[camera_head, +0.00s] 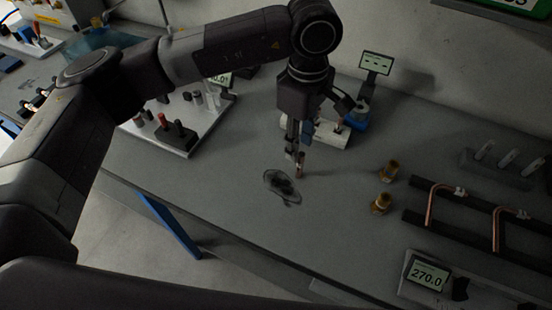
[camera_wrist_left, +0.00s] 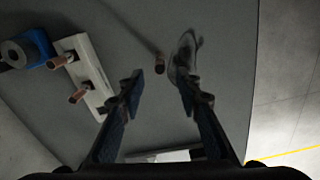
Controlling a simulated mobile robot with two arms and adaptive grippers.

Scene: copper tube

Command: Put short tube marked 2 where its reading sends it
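My left gripper (camera_head: 297,152) points down over the bench in the head view. In the left wrist view its two fingers (camera_wrist_left: 161,86) are apart with nothing between the tips. A short copper tube (camera_head: 300,166) stands on the bench by the fingertips; it also shows in the left wrist view (camera_wrist_left: 158,60), beyond the gap between the fingers. No number is legible on it. Two more copper tubes (camera_wrist_left: 83,92) (camera_wrist_left: 62,61) stand in a white block (camera_wrist_left: 92,72), largely hidden behind the gripper in the head view (camera_head: 330,131). My right gripper is not in view.
A dark see-through oval thing (camera_head: 282,187) lies close beside the tube. Brass fittings (camera_head: 381,203) and a rack of bent copper tubes (camera_head: 462,220) are to the right. A meter (camera_head: 428,273) reads 270.0. A blue device (camera_head: 357,116) and a display (camera_head: 375,63) stand behind.

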